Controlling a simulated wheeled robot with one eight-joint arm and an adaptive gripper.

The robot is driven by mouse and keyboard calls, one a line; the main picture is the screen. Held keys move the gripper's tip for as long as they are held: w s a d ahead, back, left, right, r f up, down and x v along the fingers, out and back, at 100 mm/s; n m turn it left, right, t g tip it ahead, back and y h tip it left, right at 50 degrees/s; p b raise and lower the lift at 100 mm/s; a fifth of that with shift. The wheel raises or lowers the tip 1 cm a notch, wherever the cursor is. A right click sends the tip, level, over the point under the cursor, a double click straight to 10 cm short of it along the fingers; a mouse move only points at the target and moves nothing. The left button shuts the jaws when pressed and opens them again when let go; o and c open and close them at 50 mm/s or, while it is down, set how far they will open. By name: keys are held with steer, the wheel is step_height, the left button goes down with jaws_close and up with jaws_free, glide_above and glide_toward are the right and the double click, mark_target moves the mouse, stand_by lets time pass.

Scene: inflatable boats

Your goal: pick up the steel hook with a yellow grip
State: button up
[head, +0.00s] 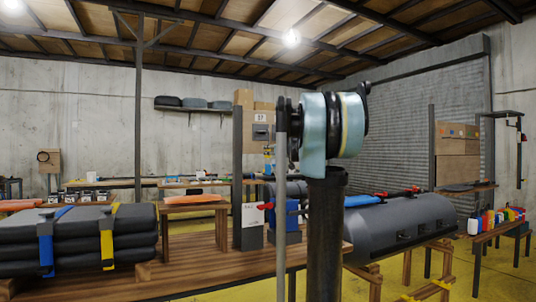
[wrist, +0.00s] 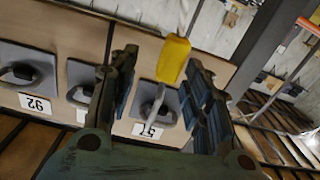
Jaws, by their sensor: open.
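In the wrist view the steel hook's yellow grip (wrist: 173,60) is upright but tilted, in the gap between the fingertips of my gripper (wrist: 164,62). Its thin steel shaft shows above and below the grip, the lower part running down between the fingers in front of a grey plate. My gripper is open, with one dark blue-grey finger on each side and visible gaps to the grip. I cannot tell whether the hook's lower end touches anything. In the head view my arm stands in front, and I cannot make out the gripper or the hook clearly.
Behind the hook, a light board carries grey plates (wrist: 23,62) with dark hooks and number labels (wrist: 35,103). A dark post (wrist: 262,45) stands to the right. The head view shows stacked dark rolls (head: 80,240) and a grey inflatable boat (head: 400,228) on wooden benches.

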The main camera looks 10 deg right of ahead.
steer(key=x, duration=0.4)
steer(key=shift+w+a+r, duration=0.15)
jaws_close()
